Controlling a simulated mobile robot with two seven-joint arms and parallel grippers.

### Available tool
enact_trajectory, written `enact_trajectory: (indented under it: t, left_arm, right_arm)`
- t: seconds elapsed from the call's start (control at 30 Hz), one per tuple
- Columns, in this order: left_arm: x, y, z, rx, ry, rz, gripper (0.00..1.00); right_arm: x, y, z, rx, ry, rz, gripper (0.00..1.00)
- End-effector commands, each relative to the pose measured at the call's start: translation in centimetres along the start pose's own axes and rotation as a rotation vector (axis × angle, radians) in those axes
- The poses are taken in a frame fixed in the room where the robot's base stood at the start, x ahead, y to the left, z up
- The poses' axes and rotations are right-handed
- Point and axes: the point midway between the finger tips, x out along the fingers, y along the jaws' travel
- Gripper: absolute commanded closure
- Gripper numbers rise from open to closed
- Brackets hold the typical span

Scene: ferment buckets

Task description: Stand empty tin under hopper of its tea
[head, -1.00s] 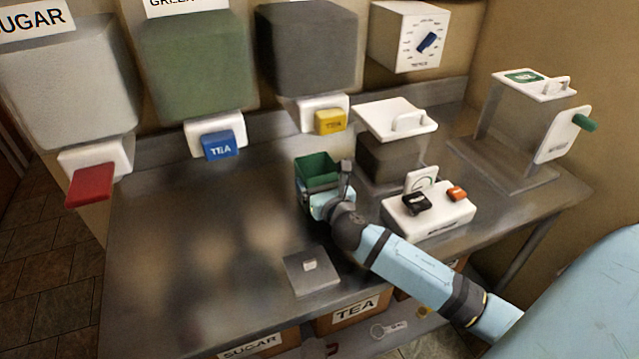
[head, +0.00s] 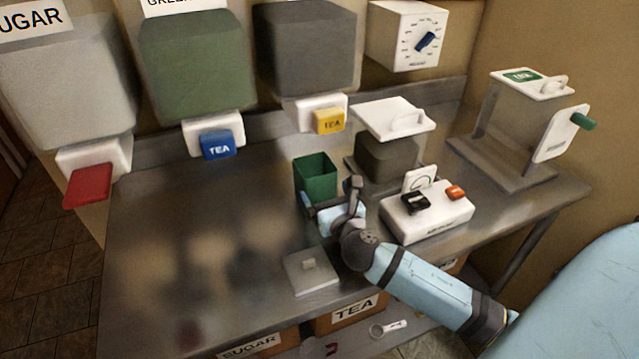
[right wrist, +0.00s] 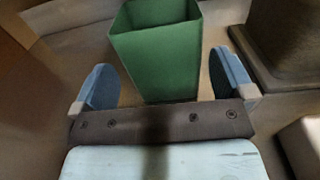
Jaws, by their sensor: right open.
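The green tin (head: 317,180) stands upright on the steel counter, open at the top; its visible inside looks empty. It stands in front of and below the dark grey hopper (head: 305,50) with the yellow TEA lever (head: 330,121). The green hopper (head: 195,75) has a blue TEA lever (head: 218,146) and is farther left. My right gripper (head: 332,194) is open on the near side of the tin. In the right wrist view the tin (right wrist: 158,60) stands beyond and between the spread fingers, apart from both. My left gripper is not in view.
A grey square lid (head: 312,271) lies near the counter's front edge. A white box with black and orange switches (head: 428,213) and a white-lidded container (head: 388,150) stand right of the tin. The counter (head: 200,250) is clear on the left.

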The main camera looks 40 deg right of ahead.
Motion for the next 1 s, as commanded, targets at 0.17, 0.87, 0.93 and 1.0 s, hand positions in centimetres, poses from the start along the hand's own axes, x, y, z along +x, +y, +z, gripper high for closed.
enact_trajectory:
  t: [0.17, 0.87, 0.93, 1.0]
  left_arm:
    - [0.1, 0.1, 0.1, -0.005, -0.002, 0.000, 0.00]
    - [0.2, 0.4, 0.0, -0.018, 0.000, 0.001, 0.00]
    - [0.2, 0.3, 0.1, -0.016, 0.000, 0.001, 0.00]
    - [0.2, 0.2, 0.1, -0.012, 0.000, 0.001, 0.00]
  right_arm:
    - [-3.9, 0.0, -0.1, 0.001, 0.002, 0.001, 0.00]
    - [-7.0, 0.0, 0.0, 0.001, 0.000, 0.000, 0.00]
    - [-7.0, 0.0, 0.0, 0.000, 0.000, 0.000, 0.00]
    - [-7.0, 0.0, 0.0, 0.000, 0.000, 0.000, 0.00]
